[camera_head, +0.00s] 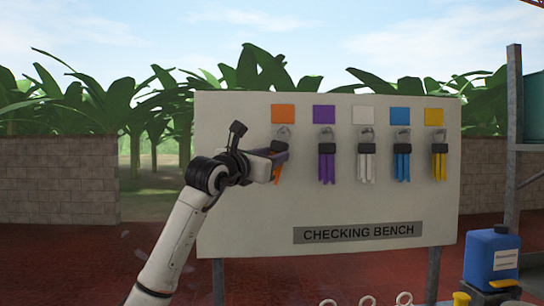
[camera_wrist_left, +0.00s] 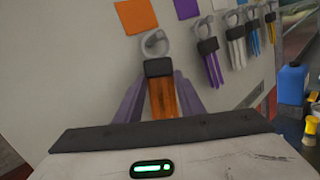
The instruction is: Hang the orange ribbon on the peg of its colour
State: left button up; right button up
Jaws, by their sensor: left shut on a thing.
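The orange ribbon (camera_head: 278,172) is at the board under the orange square (camera_head: 283,114). In the left wrist view the ribbon (camera_wrist_left: 163,100) hangs below a black band, with a grey ring (camera_wrist_left: 155,43) above it. My left gripper (camera_head: 281,155) is shut on the ribbon, with its purple-grey fingers on either side. The ring is at the peg place below the orange square. I cannot tell whether it rests on the peg, as the peg itself does not show clearly. My right gripper is not in view.
The white board (camera_head: 330,205) also carries purple (camera_head: 327,165), white (camera_head: 367,165), blue (camera_head: 402,166) and yellow (camera_head: 439,163) ribbons, each hanging under its own square. A blue container (camera_head: 491,258) stands at the lower right. Several rings show at the bottom edge.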

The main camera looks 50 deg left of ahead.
pick_arm(q)
jog(key=shift+a+f, duration=0.1)
jog(key=o, duration=1.1)
jog(key=shift+a, duration=0.1)
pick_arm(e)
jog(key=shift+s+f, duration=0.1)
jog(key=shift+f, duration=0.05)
pick_arm(q)
jog(key=shift+s, duration=0.1)
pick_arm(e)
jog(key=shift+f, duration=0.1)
pick_arm(q)
jog(key=b+v, duration=0.4)
jog(key=v, duration=0.6)
jog(key=shift+d, duration=0.2)
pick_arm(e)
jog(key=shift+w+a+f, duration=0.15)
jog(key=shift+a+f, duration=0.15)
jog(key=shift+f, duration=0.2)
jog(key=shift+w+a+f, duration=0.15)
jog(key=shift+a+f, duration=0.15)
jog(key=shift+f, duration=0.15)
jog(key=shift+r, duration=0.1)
